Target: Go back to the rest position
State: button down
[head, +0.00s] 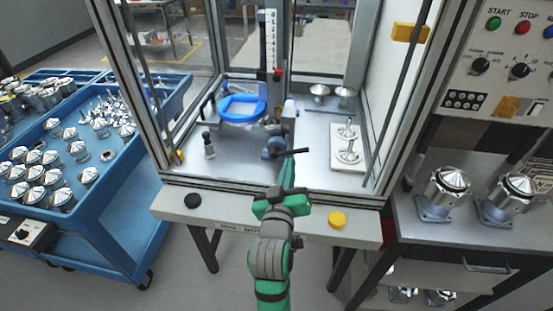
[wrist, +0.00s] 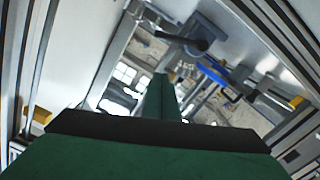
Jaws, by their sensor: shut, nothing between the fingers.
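My green arm reaches up from the bottom of the head view to the front opening of the machine enclosure. My gripper (head: 288,165) points into the enclosure, close to the dark handle (head: 291,153) of the fixture in its middle. I cannot tell whether it touches the handle. In the wrist view the green fingers of my gripper (wrist: 160,82) are together, with nothing held between them.
The fixture carries a blue ring (head: 241,108) beside an upright scale. Metal parts stand on a white plate (head: 337,160) at the enclosure's right. A blue cart (head: 110,200) of housings stands left; a bench (head: 430,225) with two housings stands right. Enclosure posts flank the opening.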

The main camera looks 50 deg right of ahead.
jog(key=shift+d, duration=0.1)
jog(key=a+f+n+t+y, duration=0.35)
jog(key=a+f, duration=0.55)
jog(key=a, duration=0.4)
jog(key=a+f+n+t+y, duration=0.3)
jog(key=a+f+n+y, duration=0.15)
jog(key=a+f, duration=0.6)
jog(key=s+a+f+y, duration=0.1)
jog(key=s+a+y, duration=0.6)
jog(key=s+a, duration=1.1)
jog(key=a, duration=0.3)
jog(key=shift+s+f+m, duration=0.3)
jog(key=shift+s+f, duration=0.05)
jog(key=shift+f, duration=0.05)
